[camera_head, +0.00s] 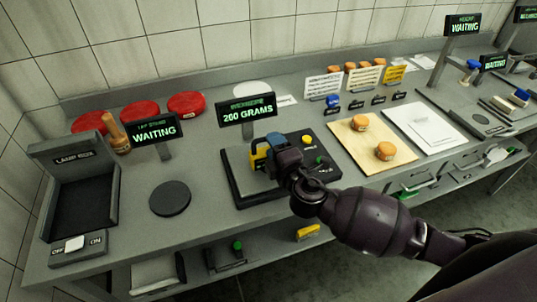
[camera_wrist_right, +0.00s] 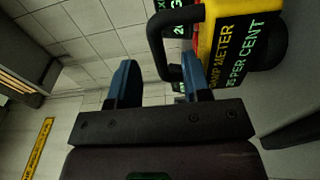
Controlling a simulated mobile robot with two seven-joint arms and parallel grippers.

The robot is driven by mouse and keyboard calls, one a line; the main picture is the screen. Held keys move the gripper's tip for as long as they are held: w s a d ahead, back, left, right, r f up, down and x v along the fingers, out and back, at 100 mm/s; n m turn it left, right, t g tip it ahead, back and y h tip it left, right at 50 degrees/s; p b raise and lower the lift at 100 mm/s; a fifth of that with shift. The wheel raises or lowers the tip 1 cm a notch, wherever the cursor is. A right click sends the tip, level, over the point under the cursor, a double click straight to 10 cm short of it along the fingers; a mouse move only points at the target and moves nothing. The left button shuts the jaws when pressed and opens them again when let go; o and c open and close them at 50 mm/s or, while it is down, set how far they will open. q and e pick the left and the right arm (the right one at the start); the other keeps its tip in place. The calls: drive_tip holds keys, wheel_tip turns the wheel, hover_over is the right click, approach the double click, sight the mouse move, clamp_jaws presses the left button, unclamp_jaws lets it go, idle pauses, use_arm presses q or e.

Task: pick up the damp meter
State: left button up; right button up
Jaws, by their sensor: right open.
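The damp meter (camera_head: 257,151) is yellow and black with a black carrying handle. It is at the weighing scale, partly hidden behind my right gripper. In the wrist view the damp meter (camera_wrist_right: 228,35) fills the upper right, with green lettering ending in "PER CENT". Its handle (camera_wrist_right: 157,42) reaches toward the gap between my blue fingers, close to the right-hand finger; I cannot tell if they touch. My right gripper (camera_wrist_right: 160,82) is open, and it also shows over the scale in the head view (camera_head: 277,146). My left gripper is not in view.
The black scale (camera_head: 238,193) stands under a "200 GRAMS" sign (camera_head: 247,108). A dark round pad (camera_head: 170,198) is to its left. A yellow board (camera_head: 350,150) with orange cheeses lies right. Red wheels (camera_head: 140,110) and a wooden tool (camera_head: 115,133) stand back left.

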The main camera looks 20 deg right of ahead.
drive_tip(key=shift+w+a, duration=0.15)
drive_tip(key=shift+w, duration=0.75)
drive_tip(key=shift+w+a, duration=0.15)
drive_tip(key=shift+w, duration=0.75)
drive_tip(key=shift+c, duration=0.2)
clamp_jaws()
